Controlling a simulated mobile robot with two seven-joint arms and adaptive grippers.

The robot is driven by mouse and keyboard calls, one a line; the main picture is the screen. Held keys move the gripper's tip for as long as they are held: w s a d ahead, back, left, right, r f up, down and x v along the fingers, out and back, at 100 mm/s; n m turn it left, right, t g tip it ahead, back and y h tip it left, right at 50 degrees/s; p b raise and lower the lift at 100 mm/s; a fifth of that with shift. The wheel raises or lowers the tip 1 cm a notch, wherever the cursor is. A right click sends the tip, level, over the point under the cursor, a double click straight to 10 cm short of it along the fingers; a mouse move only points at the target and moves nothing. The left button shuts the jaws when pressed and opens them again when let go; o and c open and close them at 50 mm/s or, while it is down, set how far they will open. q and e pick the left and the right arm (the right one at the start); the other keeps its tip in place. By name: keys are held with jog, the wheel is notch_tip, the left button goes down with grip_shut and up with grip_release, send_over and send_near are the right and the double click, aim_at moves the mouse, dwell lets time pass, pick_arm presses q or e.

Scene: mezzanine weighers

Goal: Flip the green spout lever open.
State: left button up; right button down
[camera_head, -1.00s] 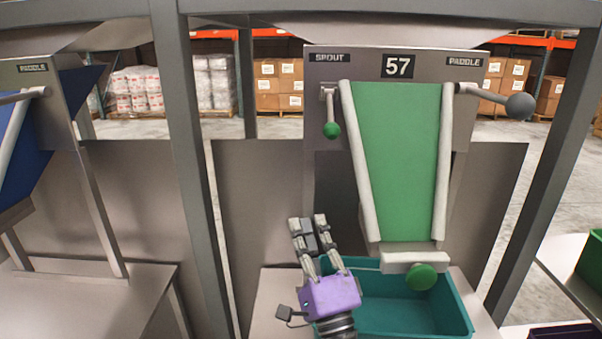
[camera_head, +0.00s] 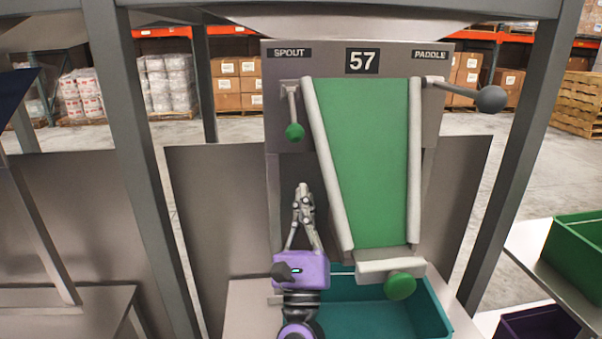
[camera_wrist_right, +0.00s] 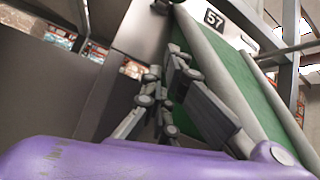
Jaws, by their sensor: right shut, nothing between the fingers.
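The spout lever (camera_head: 293,112) hangs down from its pivot under the SPOUT label, at the upper left of panel 57, with a green ball at its lower end. My right gripper (camera_head: 303,188) is purple-bodied, points up and is shut and empty. It is below the green ball and apart from it, left of the green chute. In the right wrist view its fingers (camera_wrist_right: 165,85) come together in front of the panel. The lever cannot be made out clearly there. My left gripper is not in view.
The green chute (camera_head: 368,160) has pale side rails. A paddle lever with a grey ball (camera_head: 490,99) is at upper right. A green knob (camera_head: 399,285) sits at the chute's foot, above a teal bin (camera_head: 436,310). Grey frame posts (camera_head: 125,120) stand on both sides.

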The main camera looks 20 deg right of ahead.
aim_at(293, 117)
jog(key=w+r+p, duration=0.3)
jog(key=r+p, duration=0.1)
jog(key=r, duration=0.4)
jog(key=shift+w+d, duration=0.35)
jog(key=shift+d, duration=0.05)
jog(key=shift+r, duration=0.1)
